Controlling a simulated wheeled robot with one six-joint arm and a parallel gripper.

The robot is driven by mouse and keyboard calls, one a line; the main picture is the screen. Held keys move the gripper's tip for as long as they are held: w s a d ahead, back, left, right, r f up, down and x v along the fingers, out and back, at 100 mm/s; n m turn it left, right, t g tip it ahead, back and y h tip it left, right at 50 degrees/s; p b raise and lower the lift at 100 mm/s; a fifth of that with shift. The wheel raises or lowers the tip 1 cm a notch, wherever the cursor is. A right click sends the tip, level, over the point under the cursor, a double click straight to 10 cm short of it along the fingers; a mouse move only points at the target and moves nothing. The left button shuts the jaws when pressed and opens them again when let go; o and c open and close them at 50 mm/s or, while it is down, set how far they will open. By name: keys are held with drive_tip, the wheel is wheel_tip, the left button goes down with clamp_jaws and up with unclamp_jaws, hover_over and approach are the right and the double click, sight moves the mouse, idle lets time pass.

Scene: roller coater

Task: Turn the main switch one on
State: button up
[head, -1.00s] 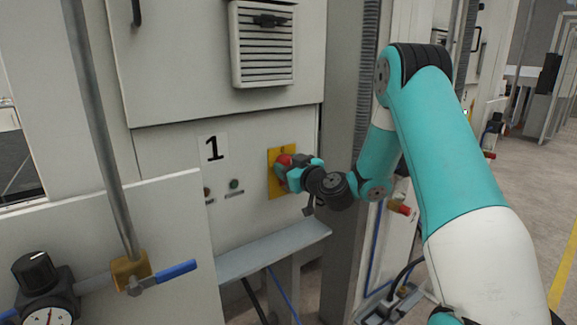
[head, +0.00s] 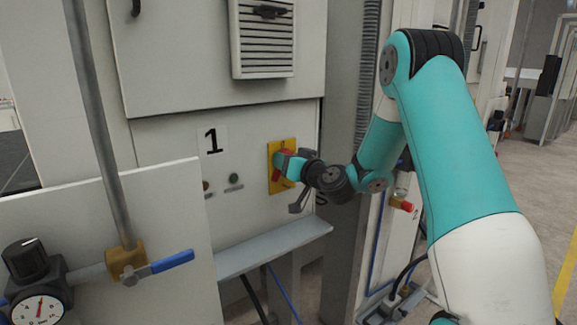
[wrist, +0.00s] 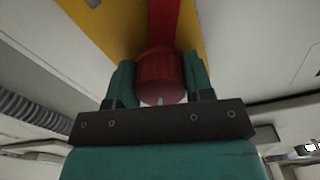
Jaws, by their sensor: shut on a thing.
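The main switch is a red rotary knob (wrist: 162,78) on a yellow plate (head: 272,182), fixed to the grey cabinet panel right of the label "1" (head: 212,141). My gripper (wrist: 160,85) is shut on the red knob, with one teal finger on each side of it in the wrist view. A red bar runs up from the knob across the yellow plate there. In the head view my gripper (head: 284,168) covers much of the knob, so its exact angle is hard to read.
A grey ledge (head: 275,247) juts out below. A vertical pipe (head: 100,120) and a blue-handled valve (head: 172,262) stand at the left front. A ribbed conduit (head: 368,70) runs beside the cabinet.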

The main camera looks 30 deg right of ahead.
drive_tip(key=m, duration=0.6)
drive_tip(key=shift+b, duration=0.4)
drive_tip(key=m+p, duration=0.1)
drive_tip(key=m, duration=0.5)
drive_tip(key=shift+r+m, duration=0.15)
drive_tip(key=shift+m, duration=0.15)
drive_tip(key=o, duration=0.9)
drive_tip(key=shift+s+d+b, duration=0.15)
drive_tip(key=shift+s+b, duration=3.4)
drive_tip(key=shift+s, duration=0.85)
drive_tip(key=shift+s+d+b, duration=0.1)
drive_tip(key=shift+s+b, duration=3.45)
drive_tip(key=shift+s, duration=0.8)
